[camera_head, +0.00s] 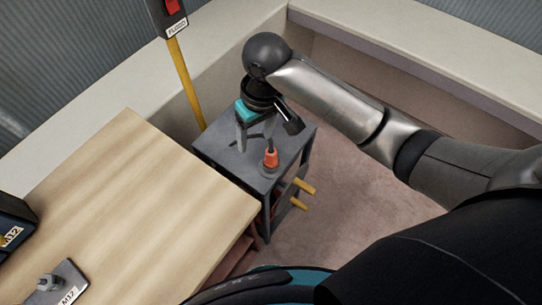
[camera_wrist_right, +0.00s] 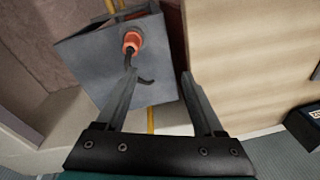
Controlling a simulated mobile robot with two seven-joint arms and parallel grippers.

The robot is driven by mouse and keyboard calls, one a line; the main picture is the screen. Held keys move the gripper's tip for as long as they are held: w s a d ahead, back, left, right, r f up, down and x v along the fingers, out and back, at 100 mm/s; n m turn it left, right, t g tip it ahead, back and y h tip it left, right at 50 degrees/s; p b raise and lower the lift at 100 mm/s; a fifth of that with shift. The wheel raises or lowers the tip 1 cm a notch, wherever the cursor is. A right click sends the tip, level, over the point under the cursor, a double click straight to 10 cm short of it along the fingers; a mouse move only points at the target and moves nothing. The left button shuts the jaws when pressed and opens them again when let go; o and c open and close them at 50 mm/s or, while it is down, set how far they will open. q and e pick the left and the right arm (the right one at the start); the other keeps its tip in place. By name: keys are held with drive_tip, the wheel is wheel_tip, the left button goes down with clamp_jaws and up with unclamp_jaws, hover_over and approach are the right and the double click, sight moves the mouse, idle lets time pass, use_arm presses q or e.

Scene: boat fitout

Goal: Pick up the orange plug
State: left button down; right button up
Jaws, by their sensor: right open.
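The orange plug (camera_head: 271,158) stands on the small dark grey table (camera_head: 222,155), towards its front right. A black cable end rises from its top. In the right wrist view the plug (camera_wrist_right: 131,41) shows beyond the fingertips, with the dark cable hanging from it. My right gripper (camera_head: 256,146) is open and empty above the grey table, to the left of the plug. In the right wrist view its two fingers (camera_wrist_right: 158,75) are spread apart, and the plug lies past the left finger, apart from it. My left gripper is not in view.
A wooden tabletop (camera_head: 130,200) adjoins the grey table on the left, bearing a grey plate (camera_head: 65,285) labelled M12 and a dark box (camera_head: 12,225). A yellow post (camera_head: 185,80) with a switch box stands behind. Yellow handles (camera_head: 304,186) stick out at the table's right.

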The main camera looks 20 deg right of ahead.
sight(271, 149)
drive_tip(key=w+d+r+m+h, duration=0.1)
drive_tip(key=w+d+r, duration=0.1)
drive_tip(key=w+d, duration=0.1)
drive_tip(key=shift+g, duration=0.3)
wheel_tip(271, 149, down, 9)
drive_tip(key=shift+s+d+f+b, duration=0.1)
drive_tip(key=shift+s+f+b, duration=0.05)
drive_tip(key=shift+b, duration=0.75)
drive_tip(key=f, duration=0.3)
drive_tip(key=d+f+b, duration=0.1)
drive_tip(key=shift+s+f, duration=0.35)
drive_tip(key=shift+s, duration=0.05)
drive_tip(key=shift+f, duration=0.3)
clamp_jaws()
